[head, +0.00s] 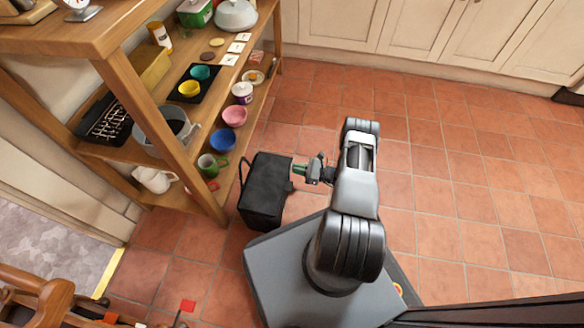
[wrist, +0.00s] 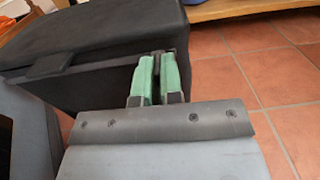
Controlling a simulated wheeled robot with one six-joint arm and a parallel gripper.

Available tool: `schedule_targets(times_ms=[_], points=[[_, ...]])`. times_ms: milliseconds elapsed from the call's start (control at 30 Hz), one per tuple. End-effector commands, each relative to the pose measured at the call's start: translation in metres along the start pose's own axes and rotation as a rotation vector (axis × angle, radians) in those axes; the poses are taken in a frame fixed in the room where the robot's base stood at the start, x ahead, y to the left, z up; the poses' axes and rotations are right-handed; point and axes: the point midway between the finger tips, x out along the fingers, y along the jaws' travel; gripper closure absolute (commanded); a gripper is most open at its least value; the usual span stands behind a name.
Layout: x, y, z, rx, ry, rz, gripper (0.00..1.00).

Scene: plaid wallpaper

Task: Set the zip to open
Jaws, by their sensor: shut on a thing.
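A black box-shaped bag (head: 264,190) with a handle stands on the tiled floor beside the wooden shelf. It fills the upper left of the wrist view (wrist: 85,45). My gripper (head: 299,169) reaches its right side from the right. In the wrist view, my gripper's green fingertips (wrist: 160,75) are close together at the bag's corner edge, shut on a small dark part there. That part looks like the zip, but it is mostly hidden between the fingers. I cannot tell from these views how far the zip is open.
The wooden shelf (head: 165,122) holds several bowls, cups and a grey pot on the left. Its front post stands close to the bag. Tiled floor (head: 455,190) is clear on the right, up to the cream cabinets (head: 440,28). A wooden chair (head: 50,300) is at lower left.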

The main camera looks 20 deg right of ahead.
Motion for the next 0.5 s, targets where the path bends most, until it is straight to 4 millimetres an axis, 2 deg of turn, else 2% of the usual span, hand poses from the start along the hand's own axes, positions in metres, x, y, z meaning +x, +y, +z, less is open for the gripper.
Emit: schedule_targets(times_ms=[400,433,500], points=[[-0.0112,-0.0032,-0.0009,0.001,0.003,-0.019,1.0],[-0.0114,-0.0033,-0.001,0.001,0.003,-0.019,0.92],[-0.0113,-0.0034,-0.0009,0.001,0.003,-0.019,0.86]])
